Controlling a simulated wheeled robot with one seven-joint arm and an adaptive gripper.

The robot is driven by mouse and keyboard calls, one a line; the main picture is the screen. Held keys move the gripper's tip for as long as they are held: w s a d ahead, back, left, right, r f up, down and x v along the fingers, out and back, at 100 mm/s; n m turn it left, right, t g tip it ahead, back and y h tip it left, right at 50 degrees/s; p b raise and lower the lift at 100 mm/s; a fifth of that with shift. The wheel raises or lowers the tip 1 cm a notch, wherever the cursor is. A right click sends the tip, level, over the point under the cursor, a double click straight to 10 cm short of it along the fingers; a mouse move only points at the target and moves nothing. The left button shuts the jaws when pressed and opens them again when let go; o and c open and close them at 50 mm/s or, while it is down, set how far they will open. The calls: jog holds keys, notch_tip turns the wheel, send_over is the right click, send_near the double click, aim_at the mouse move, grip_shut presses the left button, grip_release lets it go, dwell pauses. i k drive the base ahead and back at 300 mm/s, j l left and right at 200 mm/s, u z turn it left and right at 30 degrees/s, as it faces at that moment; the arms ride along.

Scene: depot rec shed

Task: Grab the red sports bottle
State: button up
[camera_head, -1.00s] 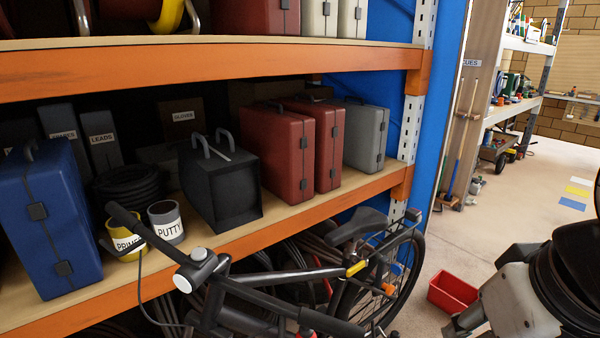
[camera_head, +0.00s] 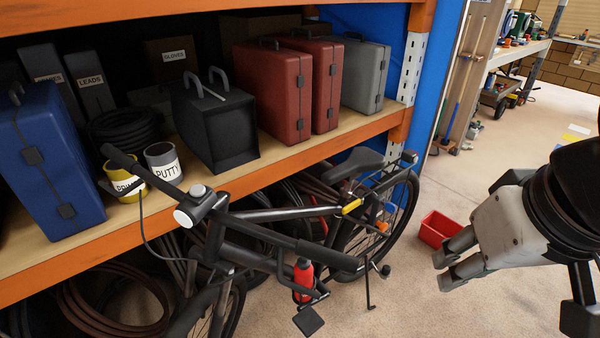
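The red sports bottle (camera_head: 303,281) is upright, low on the frame of a black bicycle (camera_head: 262,214), below its top tube. It has a dark cap, and part of its body is hidden by a dark holder or bike part. My gripper (camera_head: 441,271) is at the right, pointing left and down, well apart from the bottle. Its two fingers are apart with nothing seen between them.
The bicycle stands in front of an orange-edged shelf (camera_head: 320,155) holding cases, tins and coiled cable. Its handlebar reaches up left. A red bin (camera_head: 436,229) is on the floor beyond my gripper. Floor at lower right is clear.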

aim_at(304, 268)
jog(key=i+l+u, duration=0.15)
jog(key=l+u, duration=0.2)
jog(key=i+l+u, duration=0.15)
jog(key=u, duration=0.15)
jog(key=l, duration=0.1)
